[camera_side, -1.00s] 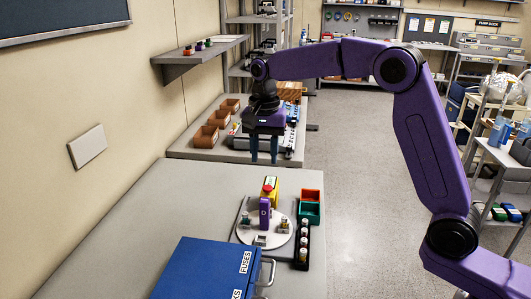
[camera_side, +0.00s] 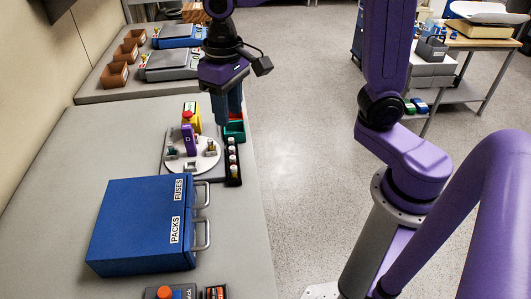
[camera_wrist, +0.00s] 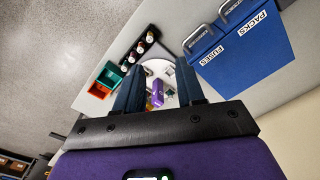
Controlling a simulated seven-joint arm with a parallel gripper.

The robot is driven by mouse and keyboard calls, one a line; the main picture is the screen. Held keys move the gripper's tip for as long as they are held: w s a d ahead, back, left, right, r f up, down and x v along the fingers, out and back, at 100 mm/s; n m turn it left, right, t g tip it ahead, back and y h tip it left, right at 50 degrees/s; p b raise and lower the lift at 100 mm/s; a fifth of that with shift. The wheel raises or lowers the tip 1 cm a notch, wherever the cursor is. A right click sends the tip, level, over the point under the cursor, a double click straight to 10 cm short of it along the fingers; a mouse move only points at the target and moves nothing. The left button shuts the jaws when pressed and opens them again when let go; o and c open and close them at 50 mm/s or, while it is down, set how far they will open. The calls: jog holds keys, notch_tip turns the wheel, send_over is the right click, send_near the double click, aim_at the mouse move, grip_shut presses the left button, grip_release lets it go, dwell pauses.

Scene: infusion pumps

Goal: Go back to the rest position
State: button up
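My gripper (camera_side: 229,117) points down above the right edge of the bench, near the green bin, with its blue fingers in front of part of the bins in the side view. In the wrist view my gripper (camera_wrist: 160,68) has its two fingers apart with nothing held between them. A purple upright piece (camera_side: 188,140) stands on a round white plate (camera_side: 207,161). The purple piece (camera_wrist: 157,96) shows between the fingers in the wrist view, beyond them and on the plate.
A blue cabinet (camera_side: 135,222) with FUSES and PACKS drawers stands at the front. A yellow box with a red button (camera_side: 188,117), a green bin (camera_side: 236,130) and a black rack of vials (camera_side: 233,163) surround the plate. Pumps (camera_side: 170,64) and brown bins (camera_side: 114,75) are behind. Open floor lies right.

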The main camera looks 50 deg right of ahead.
jog(key=s+d+f+n, duration=0.2)
jog(key=s+d+n, duration=0.2)
jog(key=s, duration=0.6)
jog(key=s+d+f+n, duration=0.3)
jog(key=s+d+n, duration=0.2)
jog(key=s, duration=0.5)
jog(key=shift+d+n, duration=0.15)
jog(key=shift+n, duration=0.85)
